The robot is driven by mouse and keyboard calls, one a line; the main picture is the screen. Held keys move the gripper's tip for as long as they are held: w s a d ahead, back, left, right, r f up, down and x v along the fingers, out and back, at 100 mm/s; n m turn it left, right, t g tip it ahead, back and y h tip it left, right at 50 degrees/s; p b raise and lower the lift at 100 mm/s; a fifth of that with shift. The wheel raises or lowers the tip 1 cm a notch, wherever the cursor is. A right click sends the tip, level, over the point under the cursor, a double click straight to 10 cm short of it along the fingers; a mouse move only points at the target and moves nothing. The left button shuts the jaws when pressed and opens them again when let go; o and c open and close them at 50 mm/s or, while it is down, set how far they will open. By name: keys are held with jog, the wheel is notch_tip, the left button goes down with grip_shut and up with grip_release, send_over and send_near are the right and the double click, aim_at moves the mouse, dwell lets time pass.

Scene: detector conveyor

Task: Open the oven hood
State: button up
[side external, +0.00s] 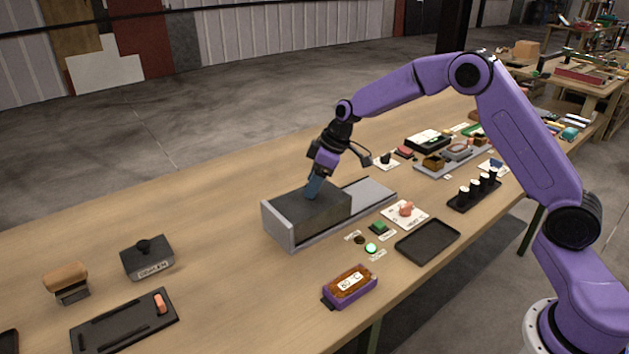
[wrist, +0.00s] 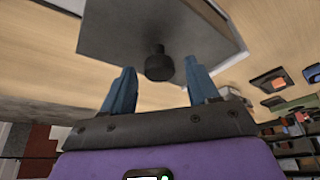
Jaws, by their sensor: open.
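The oven hood (side external: 318,213) is a dark grey box sitting over the light grey conveyor (side external: 372,193). In the wrist view the hood's grey face (wrist: 150,28) fills the top, with a round black knob (wrist: 158,68) sticking out of it. My gripper (side external: 313,190) is at the hood, pointing down in the side view. In the wrist view its two blue fingers (wrist: 160,66) are apart, one on each side of the knob, with visible gaps. The knob is hidden in the side view. The hood sits down on the conveyor.
A dark block with a black knob (side external: 148,257) and a wood-topped stamp (side external: 67,282) stand at left. A purple-framed box (side external: 350,288), an empty black tray (side external: 427,241) and a green button (side external: 379,227) are in front.

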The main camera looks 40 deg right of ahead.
grip_shut()
jog(key=d, duration=1.7)
jog(key=shift+d, duration=0.4)
grip_release()
jog(key=v, duration=1.7)
jog(key=shift+r, duration=0.2)
jog(key=shift+s+a, duration=0.1)
